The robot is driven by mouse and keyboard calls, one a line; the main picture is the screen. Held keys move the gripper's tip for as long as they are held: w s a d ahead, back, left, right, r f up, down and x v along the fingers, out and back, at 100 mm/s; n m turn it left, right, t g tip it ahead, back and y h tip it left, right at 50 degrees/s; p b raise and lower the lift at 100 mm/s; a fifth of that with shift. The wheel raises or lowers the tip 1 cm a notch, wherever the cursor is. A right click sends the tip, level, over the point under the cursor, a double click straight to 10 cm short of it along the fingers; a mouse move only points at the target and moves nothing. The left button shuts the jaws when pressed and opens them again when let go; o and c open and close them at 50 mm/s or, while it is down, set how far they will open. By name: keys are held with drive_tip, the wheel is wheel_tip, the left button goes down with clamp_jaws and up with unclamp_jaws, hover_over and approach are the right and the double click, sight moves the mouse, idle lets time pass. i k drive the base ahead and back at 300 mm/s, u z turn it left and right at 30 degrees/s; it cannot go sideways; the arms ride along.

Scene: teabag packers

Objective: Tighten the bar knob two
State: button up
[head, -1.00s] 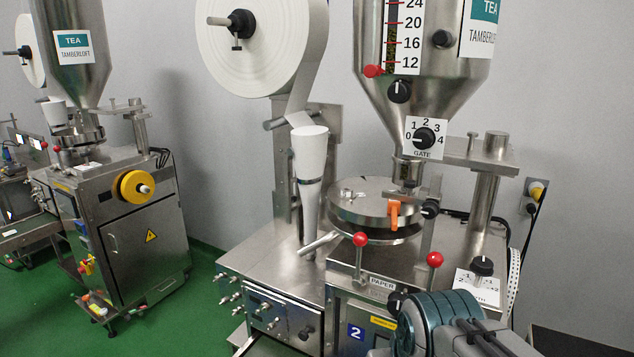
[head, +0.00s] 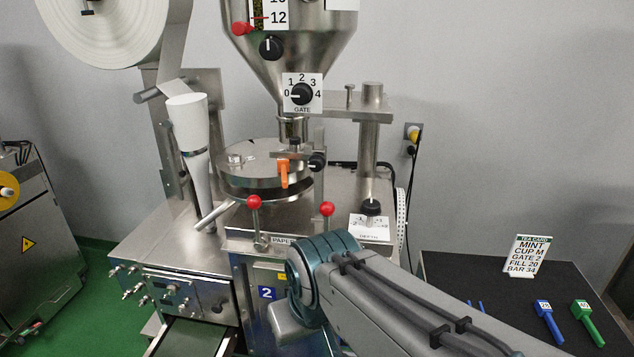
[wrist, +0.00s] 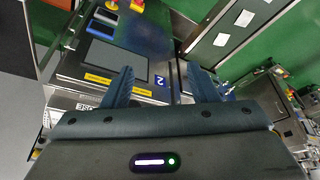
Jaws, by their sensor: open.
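Machine two carries a blue "2" label (head: 267,293) on its front, which also shows in the wrist view (wrist: 160,81). It has several black knobs: one on the front panel (head: 218,307), one at the side of the round head (head: 317,161), and one above the depth plate (head: 371,207). I cannot tell which is the bar knob, as none has a readable bar label. My gripper (wrist: 163,88) is open, with nothing between its fingers, facing the machine front. In the head view my arm hides the gripper and part of the machine's front.
Two red ball levers (head: 254,202) stand at the front of the machine top. A dark table (head: 450,272) at the right holds a tea card (head: 527,256) reading BAR 34, a blue-handled tool (head: 547,316) and a green-handled tool (head: 586,319). An open drawer (head: 190,335) sticks out low.

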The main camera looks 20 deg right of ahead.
sight(316, 161)
drive_tip(key=u, duration=1)
drive_tip(key=k, duration=1.1)
drive_tip(key=z, duration=1.55)
drive_tip(key=i, duration=0.5)
drive_tip(key=u, duration=0.1)
